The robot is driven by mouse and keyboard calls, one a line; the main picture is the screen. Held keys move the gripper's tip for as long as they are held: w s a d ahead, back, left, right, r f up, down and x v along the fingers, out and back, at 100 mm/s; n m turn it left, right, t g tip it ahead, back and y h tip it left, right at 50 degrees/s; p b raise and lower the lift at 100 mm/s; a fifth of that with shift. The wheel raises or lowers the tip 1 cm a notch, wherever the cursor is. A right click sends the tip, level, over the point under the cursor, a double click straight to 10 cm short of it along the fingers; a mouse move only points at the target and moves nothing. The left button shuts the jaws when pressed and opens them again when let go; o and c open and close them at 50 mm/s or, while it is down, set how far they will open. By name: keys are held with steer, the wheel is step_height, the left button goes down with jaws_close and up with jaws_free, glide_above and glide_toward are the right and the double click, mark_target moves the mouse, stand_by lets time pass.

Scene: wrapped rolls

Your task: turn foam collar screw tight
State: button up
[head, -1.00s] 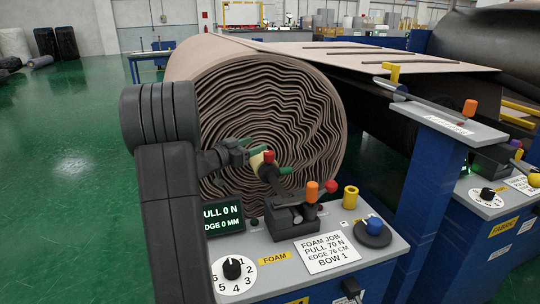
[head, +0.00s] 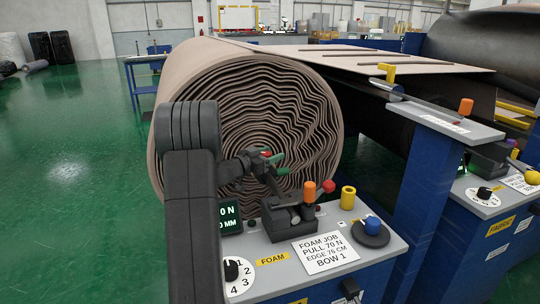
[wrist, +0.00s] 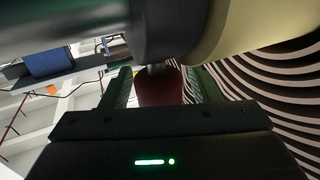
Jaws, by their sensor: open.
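The foam collar screw shows in the wrist view as a dark red round head (wrist: 160,88) on a short grey shank, under a dark ring-like collar (wrist: 167,28). My gripper (wrist: 160,92) is open, with one green-tipped finger on each side of the red head. I cannot tell whether either finger touches it. In the head view my gripper (head: 277,163) is in front of the roll's core, and a bit of red (head: 266,154) shows by its fingers. My gripper and arm hide most of the collar there.
The large foam roll (head: 300,110) stands close behind my gripper. My arm partly covers the display (head: 230,218).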

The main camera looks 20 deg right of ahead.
steer(key=c, duration=1)
steer(key=shift+r+g+p, duration=0.2)
steer(key=shift+g+p, duration=0.1)
steer(key=shift+p, duration=0.3)
steer(key=shift+s+m+g+h+p, duration=0.1)
steer(key=shift+m+g+h+p, duration=0.2)
steer(key=shift+m+g+p, duration=0.6)
steer(key=shift+s+m+g+p, duration=0.1)
steer(key=shift+m+g+p, duration=0.4)
steer(key=shift+g+p, duration=0.6)
steer(key=m+g+p, duration=0.2)
steer(key=g, duration=0.1)
steer(key=shift+s, duration=0.2)
steer(key=shift+s+f+m+g+p, duration=0.1)
steer(key=shift+m+g+p, duration=0.2)
steer(key=shift+m+g, duration=0.6)
steer(key=shift+s+f+m+g+p, duration=0.1)
steer(key=shift+m+g+p, duration=0.3)
steer(key=shift+g, duration=0.8)
